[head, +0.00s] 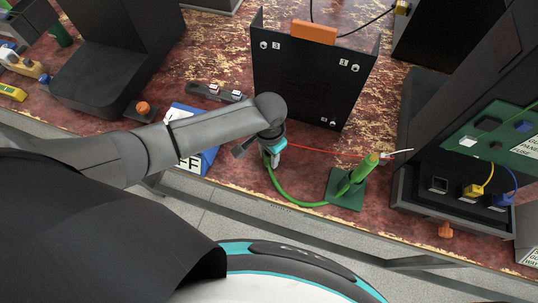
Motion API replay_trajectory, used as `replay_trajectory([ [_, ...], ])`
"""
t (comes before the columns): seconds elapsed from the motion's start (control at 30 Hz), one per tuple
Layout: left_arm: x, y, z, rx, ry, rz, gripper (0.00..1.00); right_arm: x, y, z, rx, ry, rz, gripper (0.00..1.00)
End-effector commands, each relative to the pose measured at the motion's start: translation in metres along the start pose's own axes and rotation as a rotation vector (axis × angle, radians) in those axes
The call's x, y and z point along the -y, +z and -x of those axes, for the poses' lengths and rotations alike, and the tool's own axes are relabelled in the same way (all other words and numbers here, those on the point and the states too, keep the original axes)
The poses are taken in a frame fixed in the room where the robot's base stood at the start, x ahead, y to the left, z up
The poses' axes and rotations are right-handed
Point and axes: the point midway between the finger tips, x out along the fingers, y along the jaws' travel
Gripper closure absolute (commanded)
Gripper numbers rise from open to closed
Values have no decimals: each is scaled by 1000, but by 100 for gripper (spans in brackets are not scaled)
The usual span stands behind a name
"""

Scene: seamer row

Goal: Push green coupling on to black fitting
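My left gripper (273,158) reaches in from the left and points down over the table's front part, in front of a black upright panel. A green hose (290,198) runs from between its fingers, where the gripper appears shut on the hose's end, the green coupling; the coupling itself is mostly hidden. The hose curves right to a green stand (346,192) with an upright green post. I cannot make out the black fitting; it may be hidden behind my gripper. My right gripper is not in view.
The black panel (313,80) has numbered corners and an orange block (314,32) on top. A thin red line crosses the table beside the stand. A dark machine (455,190) with yellow and blue cables stands right. Dark housings stand left. A blue-and-white sign lies partly under my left arm.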

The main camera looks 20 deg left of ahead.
Motion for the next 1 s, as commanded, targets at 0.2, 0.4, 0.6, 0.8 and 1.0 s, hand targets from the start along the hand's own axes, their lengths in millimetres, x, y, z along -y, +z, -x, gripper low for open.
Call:
replay_trajectory([
  [0.2, 0, 0, 0, 0, 0, 0, 89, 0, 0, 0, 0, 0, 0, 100],
  [0.4, 0, 0, 0, 0, 0, 0, 100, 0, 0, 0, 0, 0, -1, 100],
  [0.6, 0, 0, 0, 0, 0, 0, 100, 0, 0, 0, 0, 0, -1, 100],
  [0.8, 0, 0, 10, 0, 0, 0, 100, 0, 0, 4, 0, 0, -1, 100],
  [1.0, 0, -1, 43, -3, 1, 0, 100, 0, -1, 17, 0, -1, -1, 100],
])
